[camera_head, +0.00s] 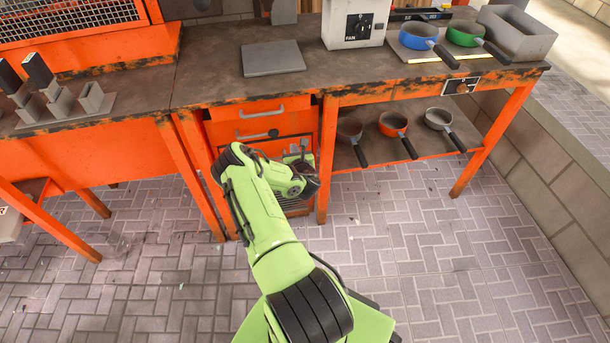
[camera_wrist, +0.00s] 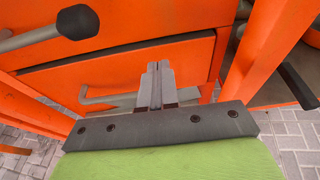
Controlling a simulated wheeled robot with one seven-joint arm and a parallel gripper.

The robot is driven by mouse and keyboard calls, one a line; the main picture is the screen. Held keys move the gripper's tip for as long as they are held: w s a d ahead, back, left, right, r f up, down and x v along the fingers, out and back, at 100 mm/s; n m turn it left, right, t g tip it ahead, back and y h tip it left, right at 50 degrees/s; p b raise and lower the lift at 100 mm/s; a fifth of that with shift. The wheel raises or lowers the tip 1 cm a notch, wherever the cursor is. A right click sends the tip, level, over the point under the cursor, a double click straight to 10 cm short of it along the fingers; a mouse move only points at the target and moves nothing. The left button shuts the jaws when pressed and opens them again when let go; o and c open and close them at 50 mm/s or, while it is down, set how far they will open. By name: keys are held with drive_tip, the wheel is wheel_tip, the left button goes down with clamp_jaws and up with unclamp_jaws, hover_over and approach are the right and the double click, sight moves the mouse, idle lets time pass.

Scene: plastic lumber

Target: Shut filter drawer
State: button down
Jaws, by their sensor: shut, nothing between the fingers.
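A stack of orange drawers with grey bar handles is set in the workbench. The upper drawer (camera_head: 262,110) looks flush. The drawer below it (camera_head: 262,128) also has a bar handle, and its lower part is behind my arm. I cannot tell which one is the filter drawer. In the wrist view, my gripper (camera_wrist: 155,82) is shut and empty in front of an orange drawer front (camera_wrist: 120,72), right of the middle of its grey handle (camera_wrist: 95,97). Contact is unclear. A dark gap runs along that front's top edge. In the head view, my gripper (camera_head: 300,155) is low at the drawers' right side.
An orange bench leg (camera_head: 327,160) stands just right of the drawers. Several pans, one of them orange (camera_head: 392,124), sit on the shelf to the right, handles sticking out. The worktop (camera_head: 215,80) is above. The brick floor in front is clear.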

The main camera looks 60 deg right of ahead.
drive_tip(key=v, duration=1)
drive_tip(key=shift+a, duration=0.2)
drive_tip(key=shift+f, duration=0.1)
